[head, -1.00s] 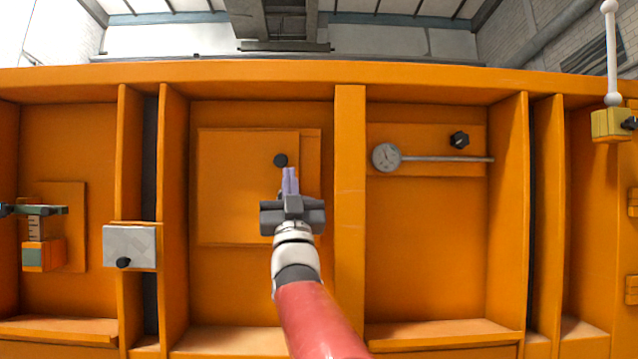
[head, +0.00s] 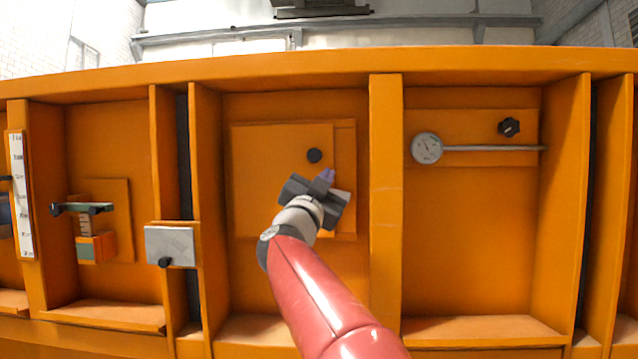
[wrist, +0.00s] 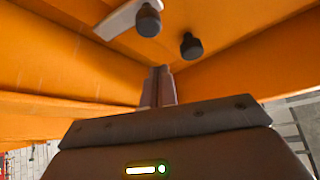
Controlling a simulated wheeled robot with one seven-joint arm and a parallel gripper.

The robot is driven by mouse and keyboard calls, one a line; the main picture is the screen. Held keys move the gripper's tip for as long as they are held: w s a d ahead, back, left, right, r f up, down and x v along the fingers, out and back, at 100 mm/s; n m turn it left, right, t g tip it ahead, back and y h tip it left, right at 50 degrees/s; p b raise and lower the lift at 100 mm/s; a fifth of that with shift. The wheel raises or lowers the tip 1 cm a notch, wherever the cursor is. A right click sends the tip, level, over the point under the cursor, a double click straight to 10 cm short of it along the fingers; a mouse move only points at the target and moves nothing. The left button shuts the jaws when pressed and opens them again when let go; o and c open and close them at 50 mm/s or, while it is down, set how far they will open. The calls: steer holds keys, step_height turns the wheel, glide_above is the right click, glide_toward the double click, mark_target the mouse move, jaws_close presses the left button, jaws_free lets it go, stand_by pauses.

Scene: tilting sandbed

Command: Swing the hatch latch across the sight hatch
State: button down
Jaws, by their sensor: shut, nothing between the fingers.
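An orange panel (head: 270,190) with a round black knob (head: 314,155) lies flat on the back wall of the middle bay; it looks like the sight hatch. I cannot tell for sure which part is the hatch latch. My gripper (head: 327,174) is shut and empty, in front of the panel, just below and right of the knob in the picture; contact cannot be told. The wrist view shows its closed fingertips (wrist: 160,72), a black knob (wrist: 190,46) ahead of them, and a pale bar (wrist: 120,18) beside a second dark knob (wrist: 149,20). My wrist hides the panel's lower part.
A grey plate (head: 180,240) with a black knob crosses a dark slot on the left. A dial gauge (head: 427,148) with a rod and a black knob (head: 509,127) is in the right bay. An orange post (head: 386,200) stands close right of my gripper. A clamp-like fixture (head: 90,240) is further left.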

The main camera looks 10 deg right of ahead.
steer(key=shift+w+a+f+b, duration=0.25)
steer(key=shift+w+f+b, duration=0.15)
steer(key=shift+w+f, duration=0.7)
steer(key=shift+w+r, duration=0.1)
steer(key=shift+r, duration=0.05)
steer(key=n, duration=0.1)
steer(key=f+n+t+y, duration=0.1)
steer(key=shift+w+a+f+n+b, duration=0.2)
steer(key=shift+n+b, duration=0.1)
